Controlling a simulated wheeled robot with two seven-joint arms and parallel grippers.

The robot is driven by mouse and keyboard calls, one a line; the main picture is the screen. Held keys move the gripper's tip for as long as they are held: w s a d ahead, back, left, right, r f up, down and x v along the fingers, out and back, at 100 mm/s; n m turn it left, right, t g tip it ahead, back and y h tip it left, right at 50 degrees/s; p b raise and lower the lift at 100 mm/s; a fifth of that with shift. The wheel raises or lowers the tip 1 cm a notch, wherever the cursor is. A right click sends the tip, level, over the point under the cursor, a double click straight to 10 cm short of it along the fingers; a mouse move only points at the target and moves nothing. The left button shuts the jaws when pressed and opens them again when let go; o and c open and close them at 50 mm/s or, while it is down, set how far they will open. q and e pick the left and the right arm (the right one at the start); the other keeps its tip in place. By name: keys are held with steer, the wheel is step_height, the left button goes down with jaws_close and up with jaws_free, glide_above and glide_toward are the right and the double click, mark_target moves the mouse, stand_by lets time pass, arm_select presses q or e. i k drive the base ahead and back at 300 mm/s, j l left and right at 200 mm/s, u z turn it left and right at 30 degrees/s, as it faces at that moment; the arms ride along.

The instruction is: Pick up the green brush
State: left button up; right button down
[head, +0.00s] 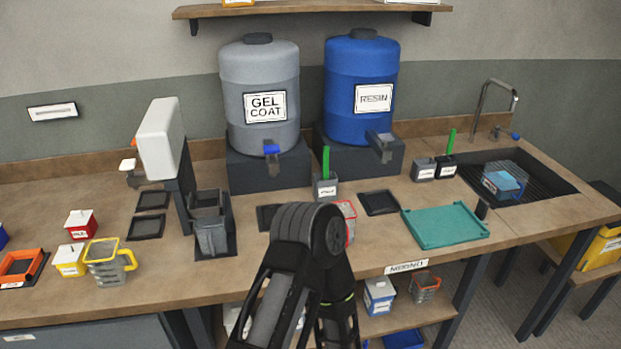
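A green upright handle (326,161), likely a brush's, stands in a small grey labelled cup (325,187) in front of the gap between the two drums. A second green handle (451,140) stands in a dark labelled holder (445,168) near the sink. The bristles of both are hidden, so I cannot tell which is the brush meant. One of my dark arms rises at the bottom middle, its bent joint just below the first cup in the picture. No gripper fingers show.
A grey gel coat drum (258,75) and blue resin drum (360,70) stand behind. A teal tray (445,227) lies at the right. A sink (545,180) is at far right. Grey bins, a yellow-handled mug (108,262) and small pots fill the left. Bench space before the teal tray is narrow.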

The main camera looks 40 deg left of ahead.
mark_target(326, 149)
steer(key=u, duration=1.05)
